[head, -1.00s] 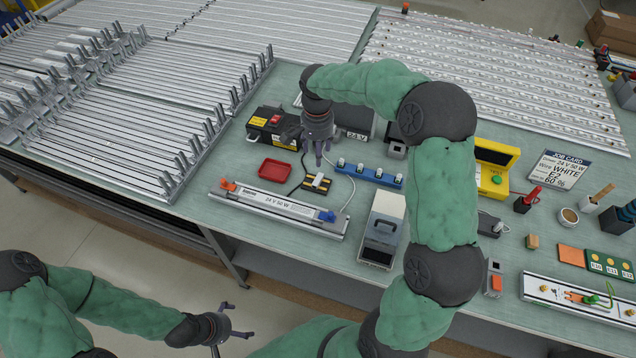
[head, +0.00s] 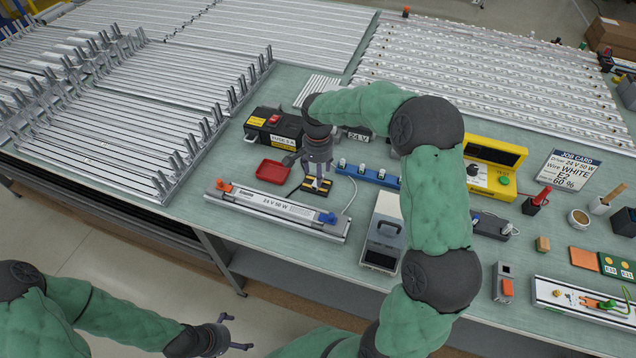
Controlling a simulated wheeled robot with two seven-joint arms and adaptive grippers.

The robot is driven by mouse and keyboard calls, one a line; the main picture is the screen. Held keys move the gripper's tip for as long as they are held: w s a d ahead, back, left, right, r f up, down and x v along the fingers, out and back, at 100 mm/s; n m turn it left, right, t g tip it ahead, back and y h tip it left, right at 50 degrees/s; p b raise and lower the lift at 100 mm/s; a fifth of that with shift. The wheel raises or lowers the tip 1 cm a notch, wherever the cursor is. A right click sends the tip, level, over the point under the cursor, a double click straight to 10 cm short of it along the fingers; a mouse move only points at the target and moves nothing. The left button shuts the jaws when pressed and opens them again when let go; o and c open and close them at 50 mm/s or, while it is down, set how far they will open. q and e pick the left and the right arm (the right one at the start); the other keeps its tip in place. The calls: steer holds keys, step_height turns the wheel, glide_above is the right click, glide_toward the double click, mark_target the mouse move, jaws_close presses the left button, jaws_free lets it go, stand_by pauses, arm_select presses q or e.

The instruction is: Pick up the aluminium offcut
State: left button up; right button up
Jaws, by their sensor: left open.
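A small pale, silvery piece (head: 318,184), possibly the aluminium offcut, lies on a black and yellow block (head: 309,192) behind the light fixture. My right gripper (head: 317,181) points down right at this piece; its fingers overlap it, and I cannot tell whether they touch it or are shut. My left gripper (head: 237,333) is open and empty, low over the floor in front of the bench.
A red tray (head: 274,171) and a black box (head: 273,128) stand left of the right gripper. A blue rack (head: 370,176) is to its right, and a 24 V fixture (head: 270,208) lies in front. A grey case (head: 384,234) stands beside my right arm.

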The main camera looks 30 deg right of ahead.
steer(key=f, duration=0.1)
steer(key=f+b, duration=0.1)
steer(key=f, duration=0.2)
steer(key=shift+d+f, duration=0.25)
steer(key=shift+f, duration=0.1)
steer(key=shift+c, duration=0.3)
steer(key=c, duration=1)
steer(key=shift+r, duration=0.1)
